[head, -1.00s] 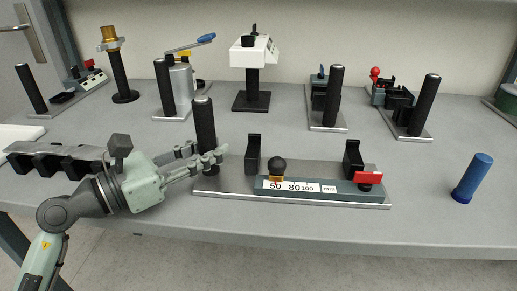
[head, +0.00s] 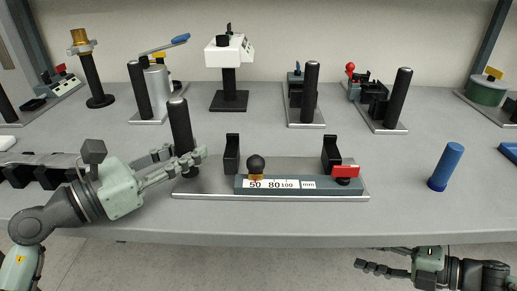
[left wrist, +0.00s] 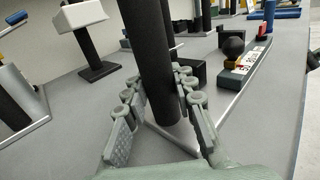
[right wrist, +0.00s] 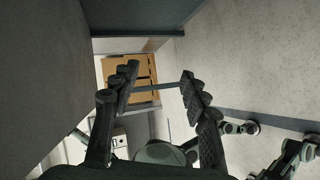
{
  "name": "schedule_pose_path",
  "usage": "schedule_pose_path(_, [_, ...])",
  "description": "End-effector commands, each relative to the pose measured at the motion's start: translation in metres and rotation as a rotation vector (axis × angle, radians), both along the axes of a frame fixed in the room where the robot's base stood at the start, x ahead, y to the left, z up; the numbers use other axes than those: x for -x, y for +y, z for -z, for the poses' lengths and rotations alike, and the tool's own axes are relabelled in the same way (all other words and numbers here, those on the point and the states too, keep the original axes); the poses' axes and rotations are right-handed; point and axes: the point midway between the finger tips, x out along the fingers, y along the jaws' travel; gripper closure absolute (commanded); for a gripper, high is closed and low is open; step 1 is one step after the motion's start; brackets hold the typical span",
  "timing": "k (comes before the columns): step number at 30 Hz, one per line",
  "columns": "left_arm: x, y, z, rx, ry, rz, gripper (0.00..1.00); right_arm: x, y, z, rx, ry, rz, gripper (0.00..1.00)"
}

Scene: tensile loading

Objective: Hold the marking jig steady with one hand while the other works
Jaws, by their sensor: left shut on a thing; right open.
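The marking jig (head: 215,186) is a flat metal plate near the table's front edge. It carries a grey bar with a scale (head: 280,184) reading 50, 80, 100 mm, a black knob (head: 256,164), two black uprights, a red block (head: 345,171) and a tall black post (head: 180,128) at its left end. My left gripper (head: 182,160) is shut on that post, low down; the left wrist view shows its fingers (left wrist: 158,92) on both sides of the post. My right gripper (head: 368,257) is open and empty, below the front edge; its spread fingers show in the right wrist view (right wrist: 158,80).
A blue cylinder (head: 446,167) stands right of the jig. A dark stepped rack (head: 45,172) lies to the left. Several fixtures with black posts and a white-headed stand (head: 229,70) line the back. The table's front edge (head: 300,240) lies above my right gripper.

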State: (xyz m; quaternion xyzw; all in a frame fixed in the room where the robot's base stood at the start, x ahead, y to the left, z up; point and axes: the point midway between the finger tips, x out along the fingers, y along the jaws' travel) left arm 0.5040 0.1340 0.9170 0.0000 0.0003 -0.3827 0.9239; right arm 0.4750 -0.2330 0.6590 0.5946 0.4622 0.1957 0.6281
Motion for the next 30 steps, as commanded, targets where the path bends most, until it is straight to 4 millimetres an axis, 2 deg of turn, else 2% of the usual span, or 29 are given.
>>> schedule_pose_path(1, [0.0, 0.0, 0.0, 0.0, 0.0, -0.001, 1.0, 0.023, -0.011, -0.011, 0.032, -0.012, -0.079, 0.55])
schedule_pose_path(3, [0.0, 0.0, 0.0, 0.0, 0.0, -0.001, 1.0, 0.057, -0.02, -0.025, 0.051, -0.024, -0.182, 0.55])
schedule_pose_path(6, [0.0, 0.0, 0.0, 0.0, 0.0, -0.001, 1.0, 0.097, -0.033, -0.044, 0.06, -0.031, -0.29, 0.55])
schedule_pose_path(12, [0.0, 0.0, 0.0, 0.0, 0.0, -0.001, 1.0, 0.156, -0.053, -0.076, 0.052, -0.032, -0.417, 0.55])
schedule_pose_path(17, [0.0, 0.0, 0.0, 0.0, 0.0, -0.001, 1.0, 0.193, -0.063, -0.103, 0.029, -0.034, -0.481, 0.55])
schedule_pose_path(18, [0.0, 0.0, 0.0, 0.0, 0.0, -0.001, 1.0, 0.201, -0.063, -0.114, 0.014, -0.037, -0.498, 0.55])
schedule_pose_path(30, [0.0, 0.0, 0.0, 0.0, 0.0, -0.001, 1.0, 0.199, 0.014, -0.252, -0.294, -0.086, -0.666, 0.55])
